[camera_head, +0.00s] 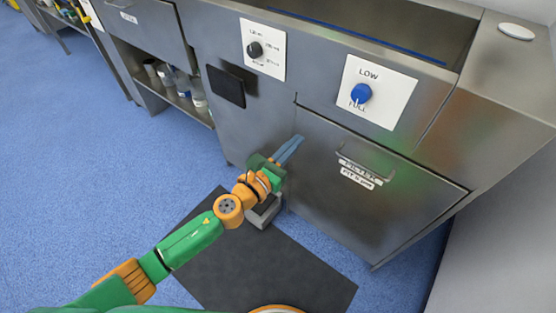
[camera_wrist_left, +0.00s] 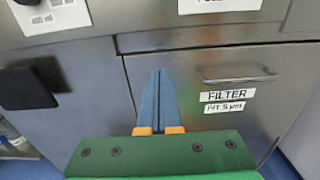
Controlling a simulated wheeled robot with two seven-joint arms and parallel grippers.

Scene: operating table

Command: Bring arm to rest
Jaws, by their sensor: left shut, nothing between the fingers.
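My left arm comes in from the lower left in the head view, green and orange. Its gripper (camera_head: 290,150) is shut and empty, with its blue fingers together in front of the steel cabinet. The filter door is closed and has a bar handle (camera_head: 366,165). I cannot tell whether the fingertips touch the cabinet. My right gripper is not in view.
The steel cabinet carries a blue knob (camera_head: 361,94) and a black knob (camera_head: 255,49) on white plates. A black panel (camera_head: 226,86) sits at left. A dark mat (camera_head: 300,265) lies on the blue floor (camera_head: 90,150), which is open at left. Bottles stand on a low shelf (camera_head: 180,100).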

